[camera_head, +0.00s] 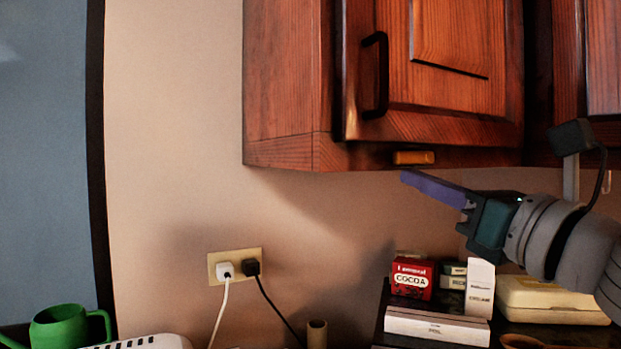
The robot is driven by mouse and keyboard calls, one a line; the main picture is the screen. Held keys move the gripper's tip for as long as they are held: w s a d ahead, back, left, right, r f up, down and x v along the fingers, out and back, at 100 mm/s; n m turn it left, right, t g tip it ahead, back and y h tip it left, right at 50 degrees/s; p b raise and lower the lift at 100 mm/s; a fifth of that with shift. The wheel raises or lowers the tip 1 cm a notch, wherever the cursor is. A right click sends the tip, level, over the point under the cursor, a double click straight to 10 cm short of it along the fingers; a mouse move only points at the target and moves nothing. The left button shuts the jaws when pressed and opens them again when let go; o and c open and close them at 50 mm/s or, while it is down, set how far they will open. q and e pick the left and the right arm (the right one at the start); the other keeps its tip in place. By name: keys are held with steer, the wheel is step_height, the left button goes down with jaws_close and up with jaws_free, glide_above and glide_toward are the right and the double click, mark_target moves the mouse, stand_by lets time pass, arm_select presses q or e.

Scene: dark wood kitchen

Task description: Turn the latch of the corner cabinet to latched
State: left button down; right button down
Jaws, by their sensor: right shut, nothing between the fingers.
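The corner cabinet (290,80) is reddish wood and hangs on the wall at upper middle. Its door (440,60) has a dark vertical handle (376,75) and looks closed or nearly closed. The latch (413,157) is a small orange-brown bar lying horizontally on the cabinet's bottom rail, under the door. My right gripper (405,175) comes in from the right, with its purple fingers shut and empty. Its tips are just below the latch in the picture; I cannot tell whether they touch it. My left gripper is not in view.
Below is a counter with a red cocoa box (411,278), white boxes (438,326) and a cream case (550,300). A wall outlet (234,265) holds two plugs with hanging cords. A green watering can (62,327) stands at lower left. The wall left of the cabinet is clear.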

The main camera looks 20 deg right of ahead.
mark_target(410, 134)
steer(key=shift+a+r+m+h+p, duration=0.15)
steer(key=shift+m+p, duration=0.1)
steer(key=shift+m, duration=0.2)
steer(key=shift+r+m+h+p, duration=0.15)
steer(key=shift+m+p, duration=0.1)
steer(key=shift+m, duration=0.2)
